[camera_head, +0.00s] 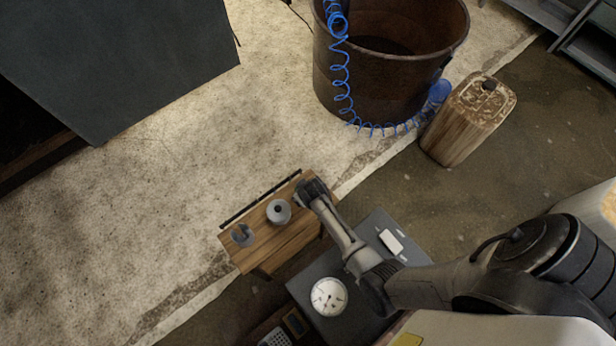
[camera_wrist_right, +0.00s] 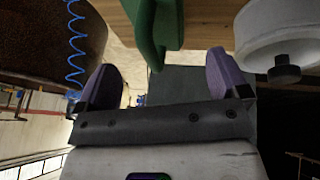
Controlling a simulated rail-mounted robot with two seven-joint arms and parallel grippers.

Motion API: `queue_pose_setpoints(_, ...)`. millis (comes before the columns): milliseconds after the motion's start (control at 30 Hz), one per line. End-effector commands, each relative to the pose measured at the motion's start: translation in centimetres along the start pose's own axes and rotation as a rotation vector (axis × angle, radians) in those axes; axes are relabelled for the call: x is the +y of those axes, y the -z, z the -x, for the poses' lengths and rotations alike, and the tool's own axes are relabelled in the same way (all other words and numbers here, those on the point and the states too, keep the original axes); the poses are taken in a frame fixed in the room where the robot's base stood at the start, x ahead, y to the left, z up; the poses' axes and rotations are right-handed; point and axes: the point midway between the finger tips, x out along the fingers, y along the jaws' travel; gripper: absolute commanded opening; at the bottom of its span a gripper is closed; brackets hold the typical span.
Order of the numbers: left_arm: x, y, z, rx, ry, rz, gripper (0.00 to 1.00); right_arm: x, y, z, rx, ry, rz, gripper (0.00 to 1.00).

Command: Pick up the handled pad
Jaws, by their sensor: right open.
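My right gripper (camera_head: 312,190) is over the right end of a small wooden table (camera_head: 286,236). In the right wrist view its two purple fingers (camera_wrist_right: 166,78) are apart. A green piece (camera_wrist_right: 160,28), which looks like the handled pad, lies ahead at the tabletop. Its lower tip shows in the gap between the fingers, with space on both sides. Its upper part is cut off by the frame. In the head view my gripper hides it. My left gripper is in neither view.
A pale round part with a dark knob (camera_wrist_right: 270,40) stands close right of the fingers; a grey disc (camera_head: 279,211) and notched grey piece (camera_head: 242,236) share the table. A black rail (camera_head: 260,199) runs along its far edge. A grey cabinet (camera_head: 340,275) with a dial stands beside it.

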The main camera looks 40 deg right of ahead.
Motion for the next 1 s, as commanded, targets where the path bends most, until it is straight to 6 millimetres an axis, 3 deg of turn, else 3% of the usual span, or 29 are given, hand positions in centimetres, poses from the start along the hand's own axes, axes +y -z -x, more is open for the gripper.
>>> queue_pose_setpoints(433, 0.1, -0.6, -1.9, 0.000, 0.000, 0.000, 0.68, -0.1, 0.1, -4.7, 0.001, -0.001, 0.001, 0.93)
queue_pose_setpoints(800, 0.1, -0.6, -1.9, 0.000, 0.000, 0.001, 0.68, 0.0, 0.1, -5.2, 0.001, 0.000, 0.000, 0.93)
queue_pose_setpoints(1000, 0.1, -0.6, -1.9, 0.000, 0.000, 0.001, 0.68, -0.1, 0.1, -5.2, 0.000, 0.000, 0.000, 0.75)
